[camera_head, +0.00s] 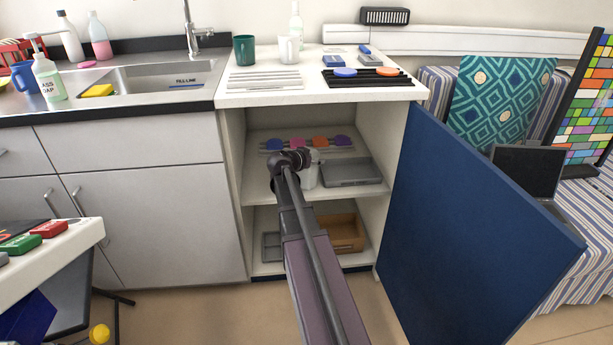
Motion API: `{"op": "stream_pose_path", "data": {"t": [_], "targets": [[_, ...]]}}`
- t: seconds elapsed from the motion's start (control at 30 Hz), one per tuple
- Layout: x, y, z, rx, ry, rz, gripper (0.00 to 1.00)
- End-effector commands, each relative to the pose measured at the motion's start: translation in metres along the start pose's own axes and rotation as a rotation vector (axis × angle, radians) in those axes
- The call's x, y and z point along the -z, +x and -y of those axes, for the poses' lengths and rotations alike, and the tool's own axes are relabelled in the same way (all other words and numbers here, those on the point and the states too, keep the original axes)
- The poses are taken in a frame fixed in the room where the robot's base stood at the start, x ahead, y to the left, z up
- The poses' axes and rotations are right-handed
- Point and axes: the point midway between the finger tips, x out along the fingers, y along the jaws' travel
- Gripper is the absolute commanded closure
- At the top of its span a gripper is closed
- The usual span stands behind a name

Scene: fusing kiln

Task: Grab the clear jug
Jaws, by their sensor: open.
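A pale, translucent jug-like vessel (310,172) stands on the middle shelf of the open cabinet. It is partly hidden behind the end of my arm. My gripper (293,159) is at the cabinet opening, in front of and slightly left of this vessel. The gripper is open; its fingertips are hard to make out, and I cannot tell whether they touch the vessel. Another pale, cloudy cup-like vessel (289,49) stands on the worktop above, right of a green cup (244,50).
A grey tray (352,173) lies right of the vessel, and several coloured pieces on a rack (300,143) lie behind. The blue cabinet door (470,225) stands open at right. The worktop (260,98) overhangs the shelf. A brown box (346,233) sits below.

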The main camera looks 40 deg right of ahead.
Motion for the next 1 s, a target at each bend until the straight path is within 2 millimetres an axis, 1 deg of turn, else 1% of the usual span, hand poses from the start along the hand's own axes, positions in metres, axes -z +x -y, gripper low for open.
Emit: {"op": "stream_pose_path", "data": {"t": [0.03,0.13,0.67,0.7,0.77,0.8,0.87,0.9,0.93,1.0], "targets": [[-0.0009,0.0054,0.0003,-0.001,0.001,0.0,0.32],[-0.0002,0.0089,-0.0004,-0.001,0.001,0.0,0.32],[0.0004,0.0088,-0.0009,-0.001,0.0,0.0,0.32],[0.0004,0.0088,-0.0009,-0.001,0.0,0.0,0.38],[0.0004,0.0088,-0.0009,-0.001,0.0,0.0,0.56],[0.0004,0.0088,-0.001,-0.001,0.0,0.0,0.68],[0.0004,0.0088,-0.001,-0.001,0.0,0.0,0.86],[0.0004,0.0089,-0.001,-0.001,0.0,0.0,0.97],[0.0004,0.0089,-0.001,-0.001,0.0,0.0,1.0],[0.0005,0.0089,-0.001,-0.002,0.0,0.0,1.0]]}}
